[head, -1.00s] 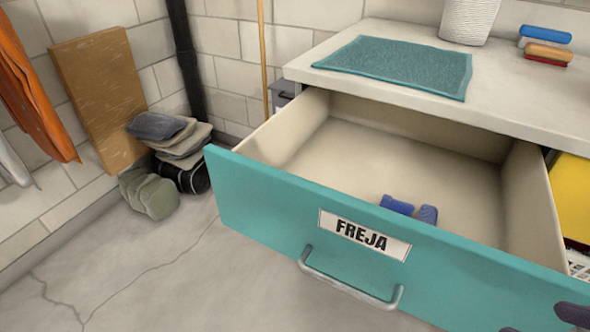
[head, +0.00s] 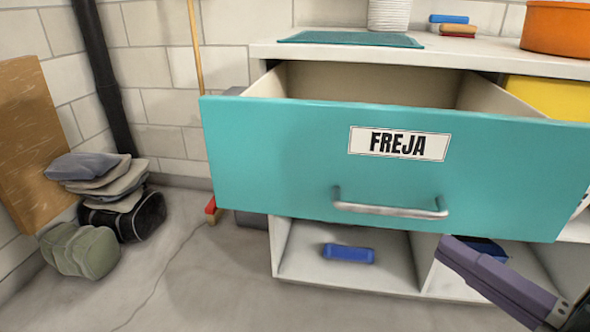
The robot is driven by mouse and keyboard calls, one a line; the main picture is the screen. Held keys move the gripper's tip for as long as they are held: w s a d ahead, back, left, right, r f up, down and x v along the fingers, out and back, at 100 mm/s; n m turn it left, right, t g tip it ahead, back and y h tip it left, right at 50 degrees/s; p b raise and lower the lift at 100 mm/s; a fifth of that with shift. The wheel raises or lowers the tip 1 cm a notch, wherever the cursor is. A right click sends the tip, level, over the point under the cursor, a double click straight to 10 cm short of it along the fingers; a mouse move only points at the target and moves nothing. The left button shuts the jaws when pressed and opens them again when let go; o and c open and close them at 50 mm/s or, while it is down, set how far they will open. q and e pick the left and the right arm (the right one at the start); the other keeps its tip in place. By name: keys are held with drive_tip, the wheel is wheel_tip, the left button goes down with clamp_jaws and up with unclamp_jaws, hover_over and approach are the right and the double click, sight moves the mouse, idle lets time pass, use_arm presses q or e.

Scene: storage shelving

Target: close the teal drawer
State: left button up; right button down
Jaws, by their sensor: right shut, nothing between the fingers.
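The teal drawer (head: 270,165) is pulled out of the shelving unit, with its front facing me. It bears a white label reading FREJA (head: 398,143) and a silver bar handle (head: 390,208). The top of its inside shows; its floor is hidden behind the front. My right gripper (head: 447,243) comes in from the lower right, shut and empty. My left gripper is not in view.
A worktop (head: 470,61) above carries a teal mat (head: 350,39), a white container (head: 390,14) and an orange pot (head: 555,28). A blue item (head: 348,253) lies in the cubby below.

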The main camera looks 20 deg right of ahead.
sight(393, 211)
drive_tip(key=x, duration=0.8)
drive_tip(key=shift+w+r+b, duration=0.1)
drive_tip(key=shift+w+b, duration=0.3)
drive_tip(key=w, duration=0.1)
drive_tip(key=w+d, duration=0.1)
drive_tip(key=w, duration=0.1)
drive_tip(key=shift+d+b, duration=0.3)
drive_tip(key=shift+d, duration=0.05)
drive_tip(key=shift+w+d, duration=0.2)
drive_tip(key=shift+w, duration=0.1)
